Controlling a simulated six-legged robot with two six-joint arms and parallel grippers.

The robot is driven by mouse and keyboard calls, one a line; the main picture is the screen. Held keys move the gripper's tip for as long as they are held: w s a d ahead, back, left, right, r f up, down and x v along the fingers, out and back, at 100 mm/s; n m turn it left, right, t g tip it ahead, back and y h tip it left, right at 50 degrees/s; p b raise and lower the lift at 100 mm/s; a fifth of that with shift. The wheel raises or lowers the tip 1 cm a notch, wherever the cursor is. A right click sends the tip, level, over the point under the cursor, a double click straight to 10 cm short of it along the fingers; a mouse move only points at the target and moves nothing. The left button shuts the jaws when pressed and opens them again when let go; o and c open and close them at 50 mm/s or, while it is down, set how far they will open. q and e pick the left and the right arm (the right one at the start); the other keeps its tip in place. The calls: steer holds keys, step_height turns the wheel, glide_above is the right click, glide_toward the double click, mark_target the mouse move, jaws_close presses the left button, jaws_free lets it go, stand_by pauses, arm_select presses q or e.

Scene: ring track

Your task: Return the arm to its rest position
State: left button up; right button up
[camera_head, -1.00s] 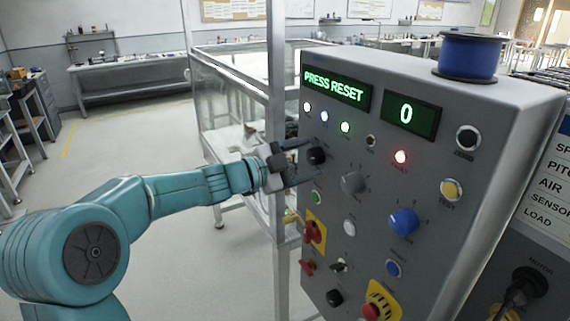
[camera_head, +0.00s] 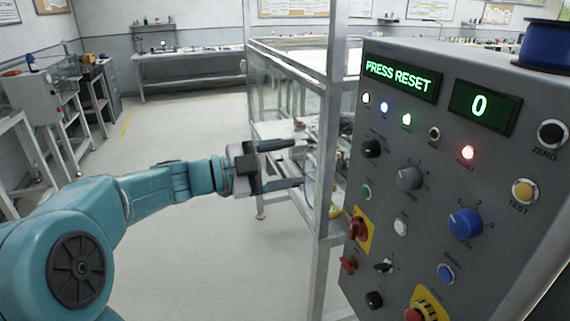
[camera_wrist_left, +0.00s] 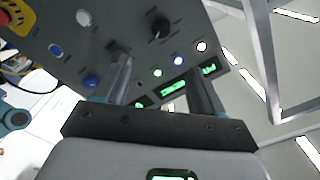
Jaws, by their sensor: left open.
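My left gripper (camera_head: 296,164) is open and empty in the head view. Its two dark fingers point right toward the metal frame post, to the left of the grey control panel (camera_head: 425,150) and apart from its black knob (camera_head: 371,148). The teal left arm stretches in from the lower left. In the left wrist view, the gripper's fingers (camera_wrist_left: 160,82) stand apart with the panel (camera_wrist_left: 100,45) beyond them, upside down. The panel display (camera_head: 399,78) reads PRESS RESET and the counter (camera_head: 482,107) reads 0. My right gripper is not in view.
The metal frame post (camera_head: 328,130) of a glass-walled enclosure (camera_head: 290,80) stands close by the fingertips. A blue spool (camera_head: 548,45) sits on top of the panel box. Open floor (camera_head: 190,130) lies left of the enclosure, with a workbench (camera_head: 190,55) at the back.

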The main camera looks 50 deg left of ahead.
arm_select(q)
steer(key=shift+w+f, duration=0.1)
stand_by(0.3)
steer(key=w+d+f+n+y, duration=0.2)
steer(key=w+f+n, duration=0.3)
steer(key=f, duration=0.4)
steer(key=w+d+f+n+y, duration=0.1)
steer(key=w+f+n, duration=0.3)
steer(key=w+f, duration=0.3)
steer(key=d+f+n+g+y, duration=0.1)
steer(key=d+f+n+g, duration=0.4)
steer(key=f, duration=0.8)
steer(key=s+d+f+g, duration=0.2)
steer(key=s+d+f, duration=0.2)
steer(key=d+f, duration=0.3)
steer(key=s+d+f+g, duration=0.2)
steer(key=s+d+f, duration=0.3)
steer(key=f, duration=0.4)
steer(key=s+d+f+g, duration=0.2)
steer(key=s+d, duration=0.1)
steer(key=s, duration=0.2)
steer(key=s+d+f+n+g, duration=0.1)
steer(key=s+d+f+g, duration=0.1)
steer(key=s, duration=0.4)
steer(key=s+d+f+g+h, duration=0.1)
steer(key=s+d+f+g, duration=0.2)
steer(key=s+d+f, duration=0.1)
steer(key=shift+s+d+f+n, duration=0.2)
steer(key=shift+s+d+n, duration=0.15)
steer(key=shift+s, duration=0.45)
